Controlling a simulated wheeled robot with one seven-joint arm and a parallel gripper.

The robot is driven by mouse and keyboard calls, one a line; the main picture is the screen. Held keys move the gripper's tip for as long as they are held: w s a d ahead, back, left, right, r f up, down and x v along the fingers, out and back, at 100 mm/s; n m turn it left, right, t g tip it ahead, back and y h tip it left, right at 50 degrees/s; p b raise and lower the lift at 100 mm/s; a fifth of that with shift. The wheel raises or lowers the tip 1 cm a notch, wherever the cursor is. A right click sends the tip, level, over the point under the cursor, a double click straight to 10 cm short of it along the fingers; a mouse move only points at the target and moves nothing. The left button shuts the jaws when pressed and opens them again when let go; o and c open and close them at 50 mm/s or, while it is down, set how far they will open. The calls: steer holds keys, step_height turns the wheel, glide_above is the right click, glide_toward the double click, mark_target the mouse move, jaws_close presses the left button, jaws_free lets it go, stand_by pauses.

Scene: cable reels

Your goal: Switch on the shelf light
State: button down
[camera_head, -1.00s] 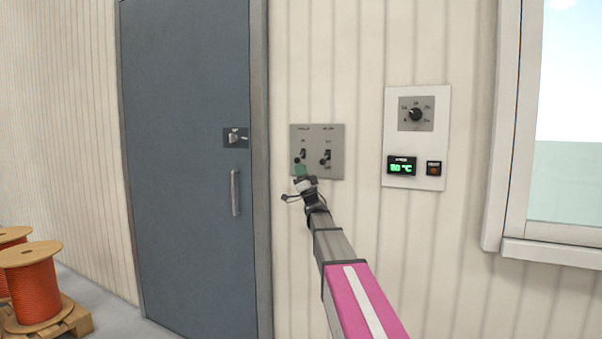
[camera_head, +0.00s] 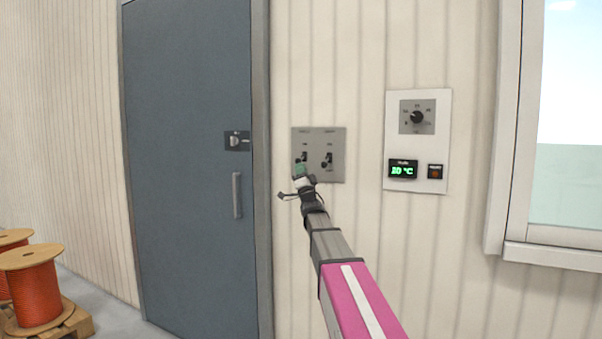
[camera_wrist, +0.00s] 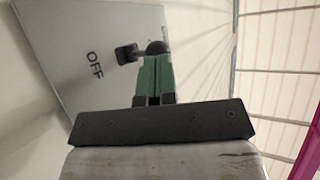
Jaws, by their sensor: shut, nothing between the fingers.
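A grey switch plate (camera_head: 335,172) with two toggle switches is on the wall right of the door. The left toggle (camera_head: 304,157) is just above my gripper (camera_head: 300,170), and the right toggle (camera_head: 327,160) is clear of it. The labels are too small to read there. In the wrist view the plate (camera_wrist: 70,45) carries the word OFF, and a dark toggle (camera_wrist: 127,54) with a round dark knob (camera_wrist: 156,47) stands at the green fingertips of my gripper (camera_wrist: 155,70). The fingers are shut with nothing between them. I cannot tell whether they touch the toggle.
A white panel (camera_head: 440,110) with a dial, a green display and a small button is right of the switch plate. A grey door (camera_head: 185,110) is on the left, a window (camera_head: 570,150) on the right. Orange cable reels (camera_head: 35,295) stand at lower left.

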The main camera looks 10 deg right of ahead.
steer(key=m+h, duration=0.2)
steer(key=r+m+h, duration=0.1)
steer(key=shift+s+a+r, duration=0.1)
steer(key=shift+s+a, duration=0.1)
steer(key=shift+s, duration=0.15)
steer(key=m+h, duration=0.1)
steer(key=r+m+g+h, duration=0.1)
steer(key=m+h, duration=0.1)
steer(key=shift+a+r+g, duration=0.1)
steer(key=shift+r+g, duration=0.05)
steer(key=shift+g, duration=0.15)
steer(key=shift+s, duration=0.1)
steer(key=s+f, duration=0.2)
steer(key=s, duration=0.4)
steer(key=s+a+f, duration=0.1)
steer(key=s+f, duration=0.2)
steer(key=s, duration=0.3)
steer(key=shift+s+a+f, duration=0.15)
steer(key=shift+s+f, duration=0.15)
steer(key=shift+s, duration=0.05)
